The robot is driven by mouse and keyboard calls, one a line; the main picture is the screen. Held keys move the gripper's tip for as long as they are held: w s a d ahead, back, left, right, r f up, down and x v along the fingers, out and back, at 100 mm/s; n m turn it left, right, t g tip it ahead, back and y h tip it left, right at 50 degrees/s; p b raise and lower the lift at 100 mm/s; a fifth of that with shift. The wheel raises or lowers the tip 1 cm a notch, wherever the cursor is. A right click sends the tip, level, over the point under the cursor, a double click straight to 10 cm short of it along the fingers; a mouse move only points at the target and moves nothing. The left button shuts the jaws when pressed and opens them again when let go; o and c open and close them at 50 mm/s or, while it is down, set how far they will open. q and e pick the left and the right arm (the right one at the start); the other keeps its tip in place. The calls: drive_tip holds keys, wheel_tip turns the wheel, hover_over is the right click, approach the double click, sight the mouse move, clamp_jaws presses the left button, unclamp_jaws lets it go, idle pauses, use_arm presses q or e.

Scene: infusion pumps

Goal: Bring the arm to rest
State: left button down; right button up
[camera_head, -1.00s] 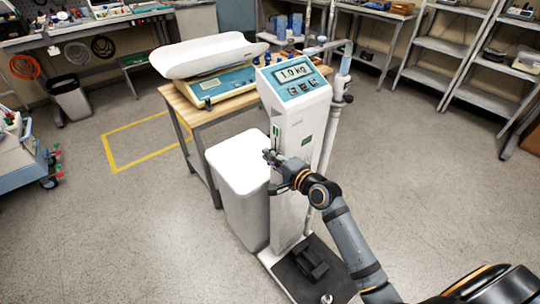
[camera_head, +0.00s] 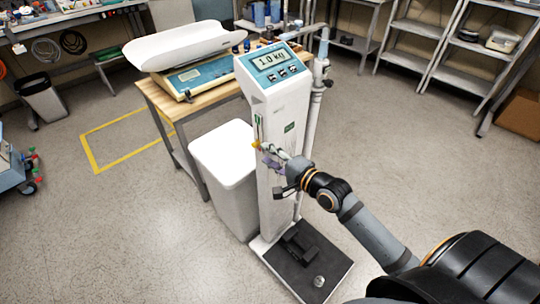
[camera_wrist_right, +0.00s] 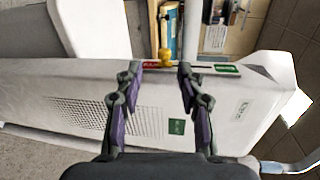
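My right gripper (camera_head: 266,156) is in front of the narrow side of the white scale column (camera_head: 278,115), near a slot with a small yellow knob (camera_head: 256,145). In the right wrist view, my right gripper (camera_wrist_right: 158,75) has its two purple-padded fingers spread apart with nothing between them. There, the yellow knob (camera_wrist_right: 166,56) lies just beyond the fingertips, beside a red mark and a green label. Whether the fingers touch the column is unclear. The column's display (camera_head: 270,60) reads "1.0 kg". My left gripper does not show.
A white bin (camera_head: 224,155) stands left of the column. Behind it, a wooden table (camera_head: 160,98) carries a baby scale (camera_head: 186,50). The black platform (camera_head: 335,268) holds a dark block (camera_head: 300,243). Shelves (camera_head: 425,30) line the back right; floor at right is open.

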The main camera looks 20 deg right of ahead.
drive_tip(key=shift+s, duration=0.25)
